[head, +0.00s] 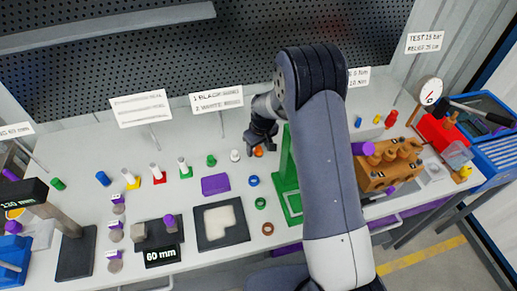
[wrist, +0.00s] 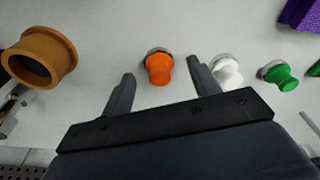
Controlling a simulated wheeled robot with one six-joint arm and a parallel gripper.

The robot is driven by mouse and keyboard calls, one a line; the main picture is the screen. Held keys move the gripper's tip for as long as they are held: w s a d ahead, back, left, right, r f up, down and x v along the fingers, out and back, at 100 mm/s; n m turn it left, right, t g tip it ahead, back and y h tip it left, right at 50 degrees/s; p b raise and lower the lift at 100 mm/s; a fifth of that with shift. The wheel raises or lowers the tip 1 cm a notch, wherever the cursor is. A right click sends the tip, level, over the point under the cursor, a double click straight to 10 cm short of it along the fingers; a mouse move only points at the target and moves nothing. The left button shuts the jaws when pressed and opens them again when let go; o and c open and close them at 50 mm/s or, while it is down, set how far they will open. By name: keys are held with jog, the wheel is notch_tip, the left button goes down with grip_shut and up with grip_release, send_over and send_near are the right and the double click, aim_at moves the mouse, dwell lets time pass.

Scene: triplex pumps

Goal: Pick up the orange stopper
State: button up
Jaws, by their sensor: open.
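The orange stopper (wrist: 159,68) stands on the pale bench in the wrist view, with a grey metal rim at its far end. My gripper (wrist: 160,82) is open, its two dark fingers on either side of the line to the stopper. The stopper is just beyond or between the fingertips, and I cannot tell which; neither finger visibly touches it. In the head view the orange stopper (head: 258,152) shows as a small patch beside my gripper (head: 262,143), which partly covers it.
A white stopper (wrist: 227,72) is close beside the right finger. A green stopper (wrist: 279,75) is farther right. A brown ring (wrist: 40,57) lies to the left. In the head view a green stand (head: 285,185) rises just right of my gripper.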

aim_at(259, 147)
jog(key=shift+f, duration=0.45)
jog(key=shift+c, duration=0.5)
jog(key=c, duration=1)
jog(key=shift+r, duration=0.1)
notch_tip(259, 147, up, 18)
jog(key=b, duration=0.3)
jog(key=shift+b, duration=0.35)
